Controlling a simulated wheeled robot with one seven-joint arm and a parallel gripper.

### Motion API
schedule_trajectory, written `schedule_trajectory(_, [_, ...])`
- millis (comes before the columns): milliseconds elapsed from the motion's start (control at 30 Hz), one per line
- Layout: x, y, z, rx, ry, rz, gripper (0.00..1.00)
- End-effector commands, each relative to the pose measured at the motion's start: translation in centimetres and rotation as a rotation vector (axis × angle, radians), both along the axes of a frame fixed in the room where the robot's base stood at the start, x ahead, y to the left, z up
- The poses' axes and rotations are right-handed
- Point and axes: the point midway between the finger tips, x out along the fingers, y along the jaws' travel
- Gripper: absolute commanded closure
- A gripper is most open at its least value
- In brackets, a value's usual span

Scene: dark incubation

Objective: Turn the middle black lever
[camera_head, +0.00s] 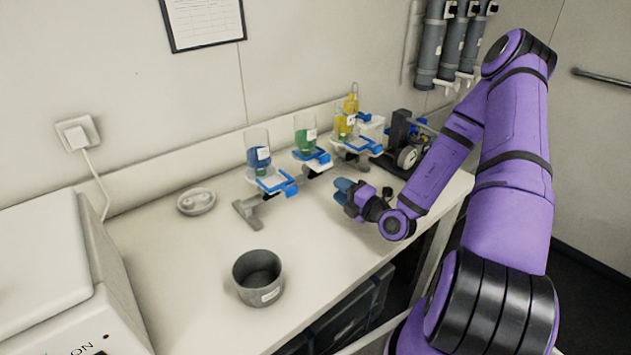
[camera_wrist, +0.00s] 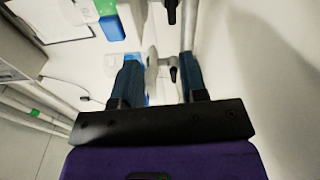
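Three bottle stands with blue clips line the back of the bench, holding a blue bottle (camera_head: 258,152), a green bottle (camera_head: 305,138) and a yellow bottle (camera_head: 345,125). My gripper (camera_head: 346,190) is over the bench, in front of the green and yellow stands. In the wrist view its two blue fingers (camera_wrist: 160,80) are open and apart. One black lever (camera_wrist: 173,74) on a pale grey tap shows between the fingers, with no clear contact. Another black lever (camera_wrist: 172,12) is at the top edge. I cannot tell which lever is the middle one.
A grey pot (camera_head: 258,278) stands near the bench front. A small pale dish (camera_head: 196,201) lies at the back left. A white machine (camera_head: 50,260) fills the left end. A black device with a gauge (camera_head: 408,150) is beyond my gripper.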

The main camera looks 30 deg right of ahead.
Motion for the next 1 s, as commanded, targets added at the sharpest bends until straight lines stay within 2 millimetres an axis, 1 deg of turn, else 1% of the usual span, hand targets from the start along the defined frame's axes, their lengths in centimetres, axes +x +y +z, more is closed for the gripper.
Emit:
schedule_trajectory(33, [-0.1, -0.4, -0.7, 0.031, 0.018, -0.030, 0.61])
schedule_trajectory(100, [-0.2, -0.9, -1.2, 0.059, 0.033, -0.060, 0.61])
schedule_trajectory(267, [0.3, -1.0, -1.6, 0.075, 0.042, -0.079, 0.61])
schedule_trajectory(367, [1.5, -0.8, -1.5, 0.074, 0.040, -0.076, 0.61])
schedule_trajectory(733, [7.7, 0.5, -1.5, 0.073, 0.040, -0.076, 0.61])
schedule_trajectory(900, [9.6, 0.8, -1.5, 0.073, 0.041, -0.076, 0.61])
schedule_trajectory(1000, [10.1, 0.9, -1.5, 0.074, 0.041, -0.076, 0.61])
